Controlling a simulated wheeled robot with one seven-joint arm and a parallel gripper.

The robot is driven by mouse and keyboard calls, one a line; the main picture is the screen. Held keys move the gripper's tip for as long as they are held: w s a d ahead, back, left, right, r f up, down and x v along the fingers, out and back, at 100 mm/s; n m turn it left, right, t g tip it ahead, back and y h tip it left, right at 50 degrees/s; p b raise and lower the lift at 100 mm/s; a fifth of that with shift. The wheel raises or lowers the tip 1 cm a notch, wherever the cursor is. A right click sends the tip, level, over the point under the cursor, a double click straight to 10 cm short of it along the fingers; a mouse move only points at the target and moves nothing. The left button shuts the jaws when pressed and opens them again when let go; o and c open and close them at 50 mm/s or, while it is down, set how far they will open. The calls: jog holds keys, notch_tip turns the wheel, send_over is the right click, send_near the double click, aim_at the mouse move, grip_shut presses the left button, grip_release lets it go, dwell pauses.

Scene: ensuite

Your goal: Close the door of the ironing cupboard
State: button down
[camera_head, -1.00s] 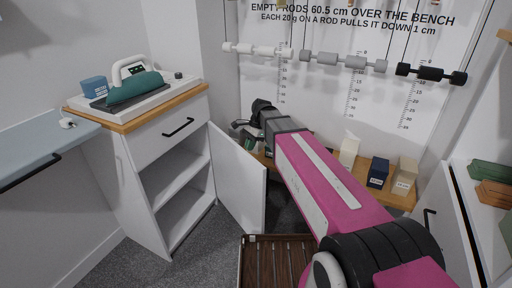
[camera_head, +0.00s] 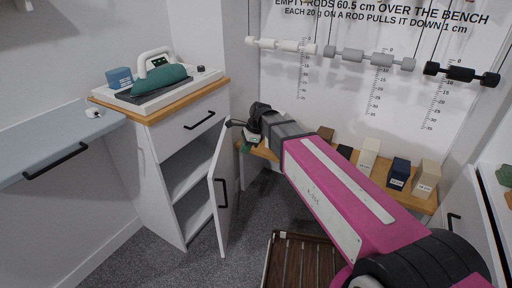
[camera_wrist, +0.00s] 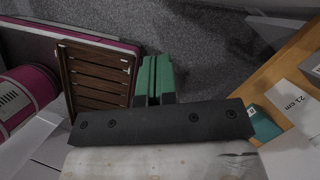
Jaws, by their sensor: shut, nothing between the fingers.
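The ironing cupboard (camera_head: 160,170) is a white cabinet with a wooden top, left of centre in the head view. Its white door (camera_head: 228,205) stands partly open at the right side of the opening, its dark handle (camera_head: 223,193) showing on the outer face. Open shelves (camera_head: 188,170) show left of the door. My gripper (camera_head: 244,147) is just right of the door's far upper part; I cannot tell whether they touch. Its green fingers also show in the wrist view (camera_wrist: 154,80), shut and empty. I cannot make out the door in the wrist view.
A teal iron (camera_head: 150,84) stands on the cupboard top. A wooden bench (camera_head: 415,202) with several blocks runs along the back wall, close to my gripper. Grey carpet is clear before the door.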

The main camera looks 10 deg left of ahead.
jog(key=s+a+m+t, duration=0.1)
jog(key=s+a+m, duration=0.1)
jog(key=a, duration=1.5)
jog(key=shift+s+m, duration=0.4)
jog(key=shift+s, duration=0.45)
